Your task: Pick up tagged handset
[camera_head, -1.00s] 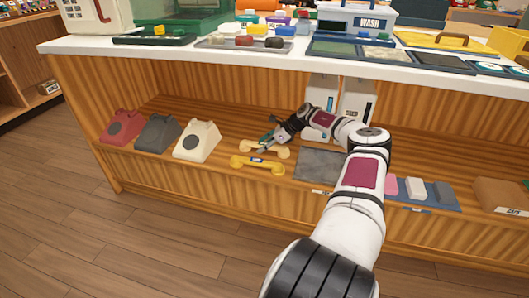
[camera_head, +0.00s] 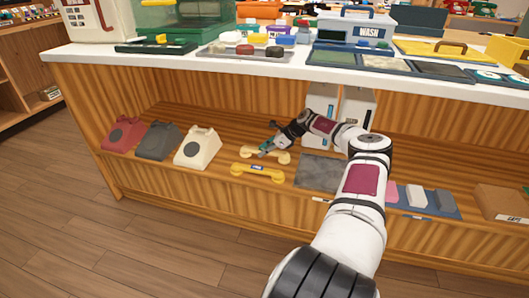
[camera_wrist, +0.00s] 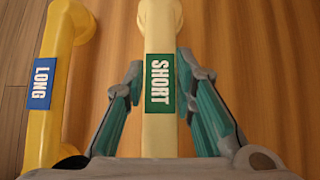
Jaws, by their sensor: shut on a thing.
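A pale yellow handset with a green SHORT tag (camera_wrist: 160,82) runs between my gripper's fingers in the wrist view. It also shows on the lower wooden shelf in the head view (camera_head: 279,157). My gripper (camera_wrist: 160,70) is shut on this handset, one finger on each side near the tag. In the head view, my gripper (camera_head: 264,151) reaches down to the handset from behind. A deeper yellow handset with a blue LONG tag lies parallel on the left in the wrist view (camera_wrist: 42,125), and in front in the head view (camera_head: 240,170). I cannot tell whether the held handset touches the shelf.
Red (camera_head: 123,135), grey (camera_head: 157,141) and cream (camera_head: 197,148) phone bases stand to the left. A grey mat (camera_head: 318,172) lies just right of the handsets. White boxes (camera_head: 320,108) stand behind my arm. The white counter (camera_head: 260,66) overhangs the shelf.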

